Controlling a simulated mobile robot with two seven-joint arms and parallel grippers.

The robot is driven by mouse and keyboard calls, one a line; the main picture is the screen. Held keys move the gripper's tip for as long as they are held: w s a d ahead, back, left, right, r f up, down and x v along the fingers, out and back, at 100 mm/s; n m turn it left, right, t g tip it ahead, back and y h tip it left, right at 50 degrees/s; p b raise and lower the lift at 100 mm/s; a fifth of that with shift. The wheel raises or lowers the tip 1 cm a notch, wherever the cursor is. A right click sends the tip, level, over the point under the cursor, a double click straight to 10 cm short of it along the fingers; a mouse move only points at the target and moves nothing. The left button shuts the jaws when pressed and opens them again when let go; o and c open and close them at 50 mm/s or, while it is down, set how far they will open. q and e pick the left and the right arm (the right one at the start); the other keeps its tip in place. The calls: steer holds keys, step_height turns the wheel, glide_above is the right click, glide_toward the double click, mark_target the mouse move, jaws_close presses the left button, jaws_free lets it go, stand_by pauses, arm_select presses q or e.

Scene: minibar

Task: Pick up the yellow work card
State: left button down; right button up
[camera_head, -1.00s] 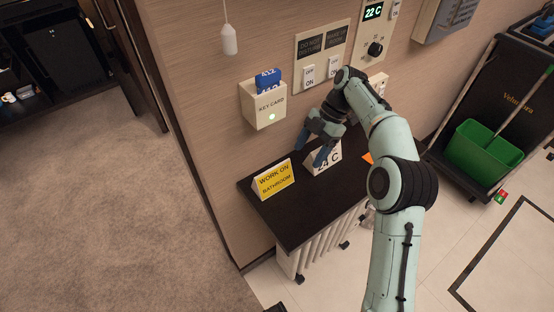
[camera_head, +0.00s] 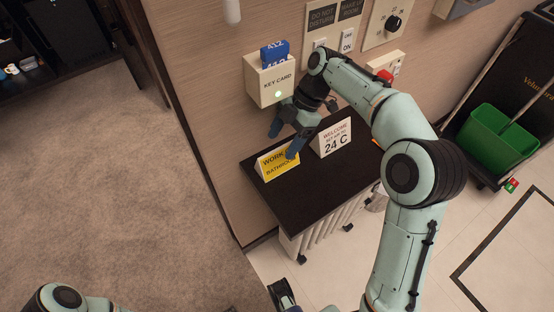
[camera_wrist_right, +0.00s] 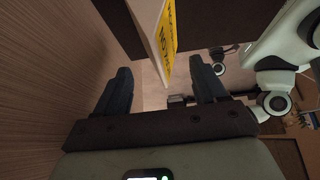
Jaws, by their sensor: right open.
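The yellow work card (camera_head: 271,170), a tent-shaped sign, stands at the left end of the dark shelf top. My right gripper (camera_head: 284,140) is open just above and behind it. One finger hides part of its right side. In the right wrist view the card's yellow face and white edge (camera_wrist_right: 168,38) show between and beyond the open fingers (camera_wrist_right: 161,68). I see no contact. A dark part at the bottom edge of the head view looks like my left gripper (camera_head: 283,294); its jaws are unclear.
A white welcome card (camera_head: 333,138) stands to the right of the work card. The key card holder (camera_head: 269,88) with a blue card is on the wall above. The front of the shelf top (camera_head: 310,190) is bare. A green bucket (camera_head: 497,138) stands at right.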

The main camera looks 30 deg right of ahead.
mark_target(274, 155)
steer(key=shift+a+f, duration=0.2)
steer(key=shift+a, duration=0.25)
steer(key=shift+b+x, duration=0.55)
steer(key=shift+x, duration=1.7)
steer(key=shift+s+f, duration=0.1)
steer(key=shift+f, duration=0.15)
steer(key=c, duration=1.1)
